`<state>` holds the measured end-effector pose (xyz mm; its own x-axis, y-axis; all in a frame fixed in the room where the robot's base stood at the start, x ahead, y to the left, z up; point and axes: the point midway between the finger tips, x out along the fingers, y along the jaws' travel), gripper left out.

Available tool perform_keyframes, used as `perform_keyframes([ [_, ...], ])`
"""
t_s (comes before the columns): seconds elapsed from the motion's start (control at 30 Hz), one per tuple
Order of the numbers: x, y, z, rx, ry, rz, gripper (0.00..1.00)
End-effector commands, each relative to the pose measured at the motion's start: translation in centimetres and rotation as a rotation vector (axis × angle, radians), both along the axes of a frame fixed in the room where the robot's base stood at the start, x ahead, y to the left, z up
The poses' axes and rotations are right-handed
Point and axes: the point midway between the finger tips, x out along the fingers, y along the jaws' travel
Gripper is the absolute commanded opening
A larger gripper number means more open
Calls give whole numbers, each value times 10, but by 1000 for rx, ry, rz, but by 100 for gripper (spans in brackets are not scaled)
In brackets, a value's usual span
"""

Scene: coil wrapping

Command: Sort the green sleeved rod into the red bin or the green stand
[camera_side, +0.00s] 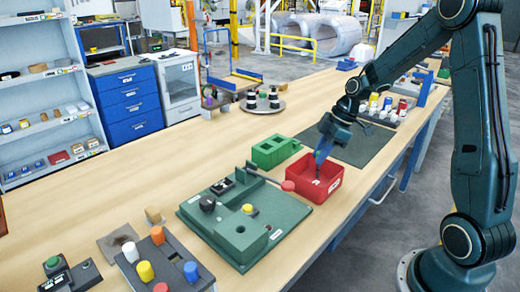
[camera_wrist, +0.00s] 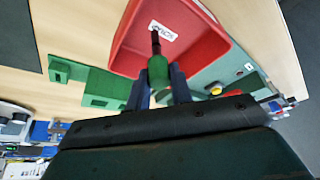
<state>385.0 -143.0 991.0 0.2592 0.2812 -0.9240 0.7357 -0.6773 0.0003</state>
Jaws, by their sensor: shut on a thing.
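The green sleeved rod (camera_wrist: 158,68) is between the fingers of my gripper (camera_wrist: 160,88) in the wrist view, with its dark end pointing into the red bin. My gripper (camera_side: 322,150) is shut on it and reaches down at the red bin (camera_side: 330,188) in the side view. The rod is too small to make out clearly there. The bin also shows in the wrist view (camera_wrist: 198,28), with a white label on its inner floor or wall. The green stand (camera_side: 262,155) is just left of the bin; its slots look empty. It also shows in the wrist view (camera_wrist: 100,84).
A green fixture plate (camera_side: 262,240) with a red-knobbed lever lies close in front of the bin. A dark mat (camera_side: 365,143) lies behind it. A rack of coloured pieces (camera_side: 385,112) stands farther back.

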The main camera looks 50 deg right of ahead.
Motion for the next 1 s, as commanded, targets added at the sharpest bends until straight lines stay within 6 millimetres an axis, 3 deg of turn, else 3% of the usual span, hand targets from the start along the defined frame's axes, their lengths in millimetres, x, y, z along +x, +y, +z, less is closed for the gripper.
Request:
perform_keyframes([
  [0.43,0,0,-7,-1,-1,0,0],
  [0.47,0,0,-7,-1,-1,0,26],
  [0.57,0,0,-6,-1,-1,0,45],
  [1.0,-1,-1,-3,-1,-1,-1,47],
])
